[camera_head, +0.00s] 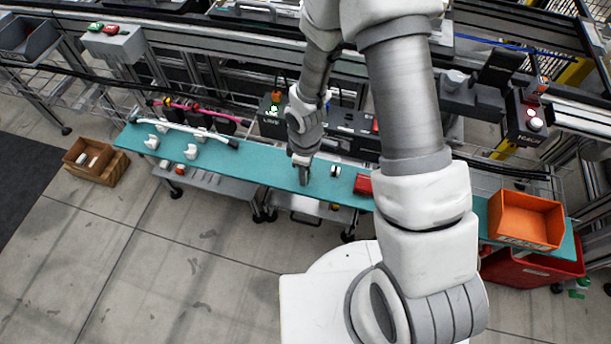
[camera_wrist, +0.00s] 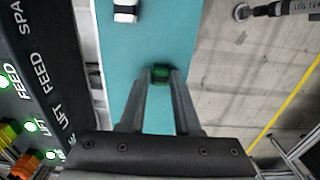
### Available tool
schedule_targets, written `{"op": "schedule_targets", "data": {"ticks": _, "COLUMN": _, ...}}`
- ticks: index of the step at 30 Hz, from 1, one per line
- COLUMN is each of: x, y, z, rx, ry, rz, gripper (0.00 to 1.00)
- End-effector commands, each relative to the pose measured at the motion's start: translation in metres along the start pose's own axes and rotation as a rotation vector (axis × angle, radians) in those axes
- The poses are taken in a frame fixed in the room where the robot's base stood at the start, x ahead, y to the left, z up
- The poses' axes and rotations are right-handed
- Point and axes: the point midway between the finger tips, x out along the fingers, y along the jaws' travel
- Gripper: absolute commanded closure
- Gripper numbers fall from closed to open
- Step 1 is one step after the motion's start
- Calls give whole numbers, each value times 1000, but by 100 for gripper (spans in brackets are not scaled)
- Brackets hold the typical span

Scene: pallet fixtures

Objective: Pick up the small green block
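The small green block (camera_wrist: 160,75) shows in the wrist view between the tips of my gripper's two fingers, over the teal surface. It fills most of the space between them, and I cannot tell whether both fingers press on it. My gripper (camera_wrist: 160,78) points down at the teal bench top. In the head view my gripper (camera_head: 303,178) is low at the middle of the teal bench (camera_head: 265,172). The green block cannot be made out in that view.
A white and black piece (camera_head: 335,170) and a red block (camera_head: 363,185) lie right of my gripper. White parts (camera_head: 191,151) lie at the bench's left. An orange bin (camera_head: 525,220) stands at its right end. A labelled control box (camera_wrist: 30,90) is close beside my gripper.

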Motion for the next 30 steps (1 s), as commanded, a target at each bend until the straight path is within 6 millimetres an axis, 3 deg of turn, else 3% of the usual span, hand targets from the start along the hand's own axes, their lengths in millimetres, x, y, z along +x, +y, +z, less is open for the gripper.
{"op": "schedule_targets", "data": {"ticks": 1, "x": 0, "y": 0, "z": 0, "rx": 0, "ry": 0, "rz": 0, "gripper": 79}}
{"op": "schedule_targets", "data": {"ticks": 5, "x": 0, "y": 0, "z": 0, "rx": 0, "ry": 0, "rz": 0, "gripper": 100}}
{"op": "schedule_targets", "data": {"ticks": 20, "x": -6, "y": 0, "z": 0, "rx": 1, "ry": 1, "rz": 1, "gripper": 100}}
{"op": "schedule_targets", "data": {"ticks": 25, "x": -25, "y": 1, "z": 0, "rx": 1, "ry": 2, "rz": 2, "gripper": 100}}
{"op": "schedule_targets", "data": {"ticks": 28, "x": -48, "y": 1, "z": 0, "rx": 3, "ry": 3, "rz": 4, "gripper": 100}}
{"op": "schedule_targets", "data": {"ticks": 30, "x": -54, "y": 3, "z": 18, "rx": 8, "ry": 0, "rz": 1, "gripper": 100}}
